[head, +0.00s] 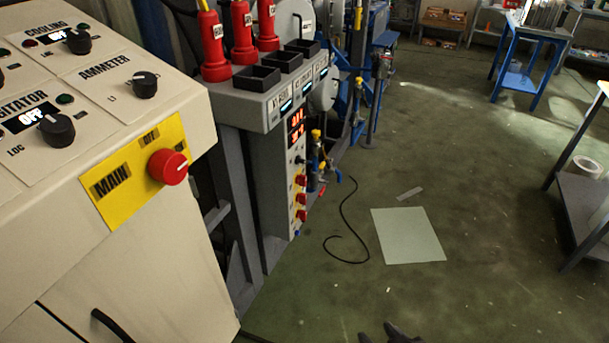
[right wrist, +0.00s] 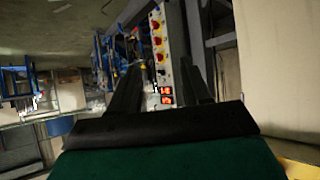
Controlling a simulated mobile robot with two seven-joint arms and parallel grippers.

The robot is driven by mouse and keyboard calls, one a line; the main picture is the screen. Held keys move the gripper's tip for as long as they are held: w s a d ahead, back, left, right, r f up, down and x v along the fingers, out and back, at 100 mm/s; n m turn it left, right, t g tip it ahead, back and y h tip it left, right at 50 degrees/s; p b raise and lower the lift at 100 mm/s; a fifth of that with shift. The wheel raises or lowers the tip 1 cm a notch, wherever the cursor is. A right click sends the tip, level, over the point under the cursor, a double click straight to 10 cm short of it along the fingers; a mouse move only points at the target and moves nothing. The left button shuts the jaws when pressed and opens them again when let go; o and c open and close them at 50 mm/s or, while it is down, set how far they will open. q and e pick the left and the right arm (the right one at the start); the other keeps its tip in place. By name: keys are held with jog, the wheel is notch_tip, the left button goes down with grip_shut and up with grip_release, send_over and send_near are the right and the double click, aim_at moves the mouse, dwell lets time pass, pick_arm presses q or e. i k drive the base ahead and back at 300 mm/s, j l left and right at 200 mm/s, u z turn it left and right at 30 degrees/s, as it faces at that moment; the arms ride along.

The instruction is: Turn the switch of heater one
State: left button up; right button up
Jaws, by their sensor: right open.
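A narrow grey control panel (head: 283,172) stands beyond the beige cabinet in the head view, with a red digital display (head: 296,125) and a column of red switches (head: 301,199) on yellow plates. Labels are too small to read, so I cannot tell which switch is heater one's. My right gripper (head: 391,331) shows as dark fingertips at the bottom edge, well short of the panel. In the right wrist view its two fingers (right wrist: 160,64) are apart and empty, with the panel's red switches (right wrist: 157,41) beyond them. My left gripper is not in view.
The beige cabinet (head: 150,230) with a red MAIN switch (head: 168,167) fills the left. Red bottle-like objects (head: 243,35) and black trays (head: 257,77) top the panel. A black cable (head: 346,215) and pale sheet (head: 407,236) lie on otherwise open floor. A table (head: 585,195) stands right.

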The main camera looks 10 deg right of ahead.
aim_at(302, 180)
jog(key=i+l+u, duration=0.35)
jog(key=i+l, duration=0.15)
jog(key=i, duration=0.15)
jog(key=i+l+u, duration=0.3)
jog(key=i+l, duration=0.25)
jog(key=l, duration=0.15)
